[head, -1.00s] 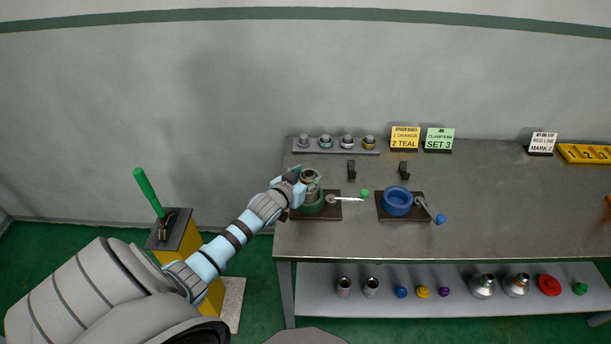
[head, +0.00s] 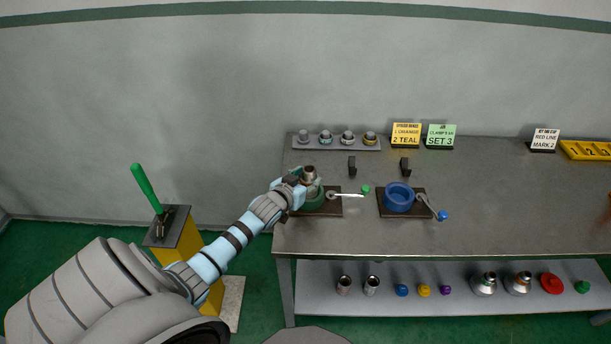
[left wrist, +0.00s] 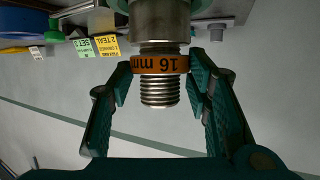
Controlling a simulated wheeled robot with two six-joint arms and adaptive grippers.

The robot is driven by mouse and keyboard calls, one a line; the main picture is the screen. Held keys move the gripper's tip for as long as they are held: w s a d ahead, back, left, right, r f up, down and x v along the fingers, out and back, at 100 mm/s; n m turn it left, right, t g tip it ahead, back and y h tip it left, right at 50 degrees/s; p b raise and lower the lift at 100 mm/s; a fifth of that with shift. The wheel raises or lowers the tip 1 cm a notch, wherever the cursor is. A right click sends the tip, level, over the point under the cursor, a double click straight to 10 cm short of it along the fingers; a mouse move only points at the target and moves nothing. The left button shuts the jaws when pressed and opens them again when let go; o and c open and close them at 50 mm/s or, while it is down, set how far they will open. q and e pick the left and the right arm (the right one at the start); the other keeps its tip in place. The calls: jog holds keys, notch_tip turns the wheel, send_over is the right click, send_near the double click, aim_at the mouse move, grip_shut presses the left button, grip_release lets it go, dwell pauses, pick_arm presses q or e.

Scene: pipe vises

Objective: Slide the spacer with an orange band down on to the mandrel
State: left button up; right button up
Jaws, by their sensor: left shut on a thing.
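The spacer with an orange band (left wrist: 160,64), marked 16 mm, shows upside down in the left wrist view. It sits around the mandrel (left wrist: 160,92), whose threaded end sticks out past the band. A wider grey body (left wrist: 159,22) lies on the other side of the spacer. In the head view my left gripper (head: 307,184) is at the green vise (head: 314,203), and the mandrel's top (head: 310,172) rises above the fingers. The fingers hide the band there.
A blue vise (head: 398,198) stands to the right. A rack (head: 336,149) with several small banded parts is at the back, beside a yellow sign (head: 406,135) and a green sign (head: 440,136). Two small dark blocks stand behind the vises. The right of the bench is mostly clear.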

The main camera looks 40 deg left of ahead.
pick_arm(q)
jog(key=shift+f, duration=0.3)
jog(key=o, duration=1.2)
jog(key=shift+c, duration=0.2)
jog(key=v, duration=1.2)
jog(key=shift+w+r, duration=0.1)
